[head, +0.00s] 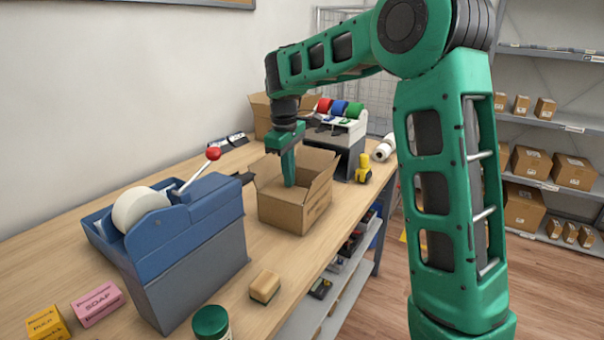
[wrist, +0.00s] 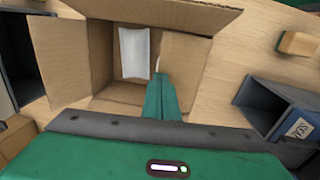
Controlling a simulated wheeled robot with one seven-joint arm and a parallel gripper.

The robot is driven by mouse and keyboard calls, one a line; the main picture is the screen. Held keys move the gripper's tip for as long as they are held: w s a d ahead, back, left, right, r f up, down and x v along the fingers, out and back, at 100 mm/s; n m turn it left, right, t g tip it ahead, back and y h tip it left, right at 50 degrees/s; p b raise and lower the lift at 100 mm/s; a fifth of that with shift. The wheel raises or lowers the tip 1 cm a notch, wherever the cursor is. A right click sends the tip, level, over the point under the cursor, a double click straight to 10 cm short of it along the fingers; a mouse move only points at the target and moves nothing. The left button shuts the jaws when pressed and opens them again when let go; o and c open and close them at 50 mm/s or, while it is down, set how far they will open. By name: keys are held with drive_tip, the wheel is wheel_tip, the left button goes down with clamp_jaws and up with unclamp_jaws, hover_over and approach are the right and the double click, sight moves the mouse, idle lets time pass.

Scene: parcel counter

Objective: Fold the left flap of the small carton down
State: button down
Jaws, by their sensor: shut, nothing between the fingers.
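The small carton (head: 282,213) stands open on the counter. In the head view its left flap (head: 266,170) stands up, and the far and right flaps (head: 322,182) are raised. The near flap (wrist: 184,66) appears folded inward over part of the opening in the wrist view. A white item (wrist: 135,52) lies inside. My gripper (head: 289,182) points down, shut and empty, with its tips at the carton's mouth, to the right of the left flap. In the wrist view the fingers (wrist: 159,82) reach the near flap's edge; contact is unclear. My gripper body hides part of the left side.
A blue tape dispenser (head: 190,225) with a red-knobbed lever stands near left of the carton. A sponge (head: 265,287) and a green-lidded jar (head: 210,322) are in front. A coloured-roll stand (head: 343,135) and yellow object (head: 363,168) are behind right.

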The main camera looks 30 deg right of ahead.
drive_tip(key=shift+d+f, duration=0.1)
drive_tip(key=shift+f, duration=0.2)
idle(0.4)
drive_tip(key=shift+s+a+r, duration=0.3)
drive_tip(key=shift+s+a, duration=0.1)
drive_tip(key=shift+a, duration=0.2)
wheel_tip(320, 180, up, 14)
idle(0.7)
